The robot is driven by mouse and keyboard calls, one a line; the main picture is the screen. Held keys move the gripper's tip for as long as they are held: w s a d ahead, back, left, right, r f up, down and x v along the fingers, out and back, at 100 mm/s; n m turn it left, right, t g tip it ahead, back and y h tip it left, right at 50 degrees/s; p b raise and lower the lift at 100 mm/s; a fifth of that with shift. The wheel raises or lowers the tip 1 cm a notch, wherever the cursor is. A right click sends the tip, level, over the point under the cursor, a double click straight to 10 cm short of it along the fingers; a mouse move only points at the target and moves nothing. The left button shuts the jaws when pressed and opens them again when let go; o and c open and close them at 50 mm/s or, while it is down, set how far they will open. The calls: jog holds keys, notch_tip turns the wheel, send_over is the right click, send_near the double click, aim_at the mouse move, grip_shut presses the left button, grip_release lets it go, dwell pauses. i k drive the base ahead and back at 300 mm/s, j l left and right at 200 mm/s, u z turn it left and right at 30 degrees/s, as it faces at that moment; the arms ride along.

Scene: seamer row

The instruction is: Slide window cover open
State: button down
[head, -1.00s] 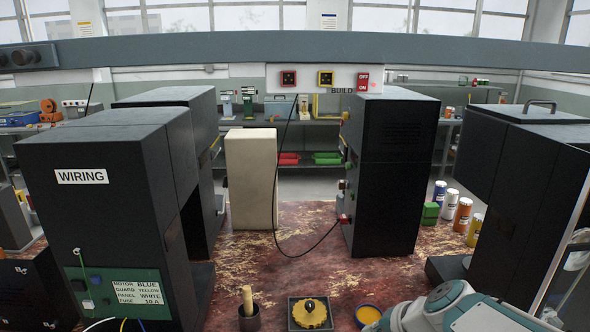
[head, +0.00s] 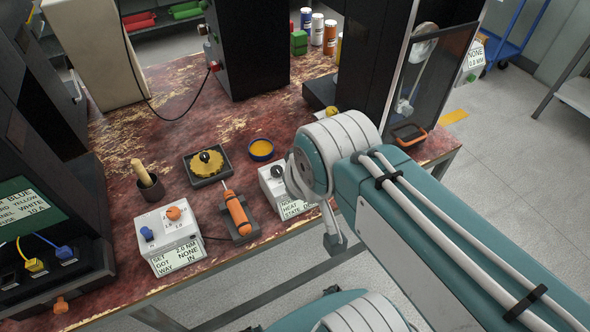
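A clear panel in a thin frame (head: 446,76) stands upright at the side of the black machine on the right (head: 382,50); it looks like the window cover, but I cannot tell for sure. Pale round and metal parts show at its left. An orange-and-black piece (head: 408,133) sits at its lower end, near the table's right edge. I cannot tell whether the cover is open or shut. My arm reaches in from the lower right, in front of the table. My gripper's fingers do not show.
On the red worn table (head: 180,95) stand a white control box (head: 165,232), an orange-handled tool (head: 237,212), a yellow gear in a tray (head: 207,163), a yellow-filled dish (head: 261,149) and a second white box (head: 275,188). Grey floor (head: 510,130) is free at the right.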

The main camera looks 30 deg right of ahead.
aim_at(474, 25)
jog(key=l+z, duration=0.1)
jog(key=z, duration=0.4)
jog(key=l+z, duration=0.15)
jog(key=z, duration=0.3)
jog(key=l+z, duration=0.1)
jog(key=z, duration=0.4)
